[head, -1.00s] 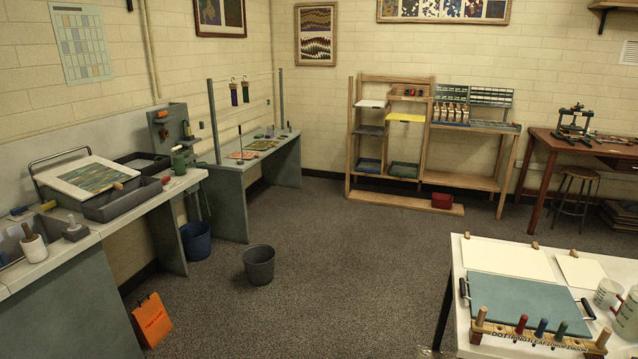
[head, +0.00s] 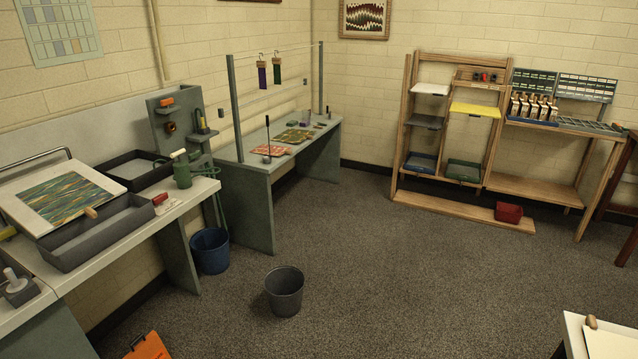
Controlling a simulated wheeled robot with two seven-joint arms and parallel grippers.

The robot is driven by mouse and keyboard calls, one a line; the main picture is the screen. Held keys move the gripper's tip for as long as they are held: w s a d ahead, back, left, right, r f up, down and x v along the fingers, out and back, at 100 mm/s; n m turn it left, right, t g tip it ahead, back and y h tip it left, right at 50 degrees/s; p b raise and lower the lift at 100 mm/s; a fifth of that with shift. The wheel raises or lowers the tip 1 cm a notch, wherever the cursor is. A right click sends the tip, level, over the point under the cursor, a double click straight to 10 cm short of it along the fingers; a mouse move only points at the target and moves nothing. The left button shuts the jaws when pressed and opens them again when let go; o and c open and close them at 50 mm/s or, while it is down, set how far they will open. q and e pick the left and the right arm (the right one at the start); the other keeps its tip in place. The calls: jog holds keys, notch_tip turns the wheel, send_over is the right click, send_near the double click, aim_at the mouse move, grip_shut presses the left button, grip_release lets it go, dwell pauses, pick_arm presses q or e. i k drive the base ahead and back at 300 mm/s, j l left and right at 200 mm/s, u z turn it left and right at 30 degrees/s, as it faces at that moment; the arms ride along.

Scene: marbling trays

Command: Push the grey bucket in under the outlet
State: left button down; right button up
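The grey bucket (head: 285,291) stands upright and alone on the dark carpet, in front of the benches. It looks empty. A blue bucket (head: 209,251) stands to its left and farther back, by the end of the left bench (head: 186,206). I cannot make out the outlet for certain in this view. Neither of my grippers is in view.
A green bench (head: 249,206) stands behind the buckets. A white table corner (head: 606,340) shows at the bottom right. The carpet (head: 420,275) right of the grey bucket is clear.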

aim_at(284, 285)
jog(key=i+l, duration=0.2)
jog(key=i, duration=0.35)
jog(key=i+l+z, duration=0.1)
jog(key=i, duration=0.45)
jog(key=i+l, duration=0.25)
jog(key=i, duration=0.35)
